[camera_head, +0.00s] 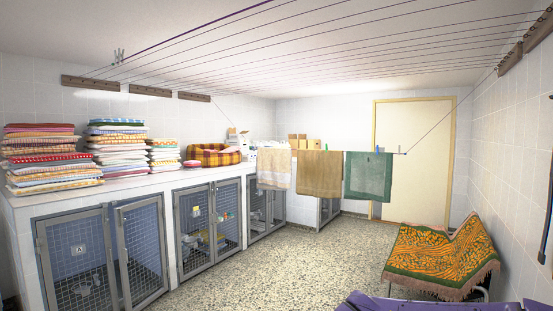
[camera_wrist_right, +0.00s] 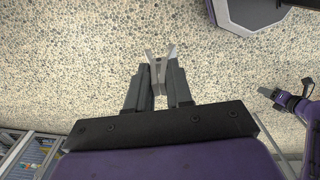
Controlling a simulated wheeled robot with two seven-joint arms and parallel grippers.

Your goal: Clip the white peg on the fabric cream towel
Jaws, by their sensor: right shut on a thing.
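The cream towel (camera_head: 273,170) hangs from a line in the middle of the head view, left of a brown towel (camera_head: 319,173). I see no peg on the cream towel. My right gripper (camera_wrist_right: 157,72) is shut on the white peg (camera_wrist_right: 151,62), whose pale, V-spread arms stick out past the fingers in the right wrist view. The gripper and peg are over the speckled floor, with no towel near them in that view. A dark gripper on a purple arm, apparently my left gripper (camera_wrist_right: 268,93), shows small at the right edge; its jaws are unclear.
A green towel (camera_head: 368,178) hangs right of the brown one, with a blue peg (camera_head: 377,149) above it. Kennels (camera_head: 75,255) under a counter line the left. A lounger with an orange-green cover (camera_head: 440,255) stands at right. The floor (camera_head: 290,265) between is clear.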

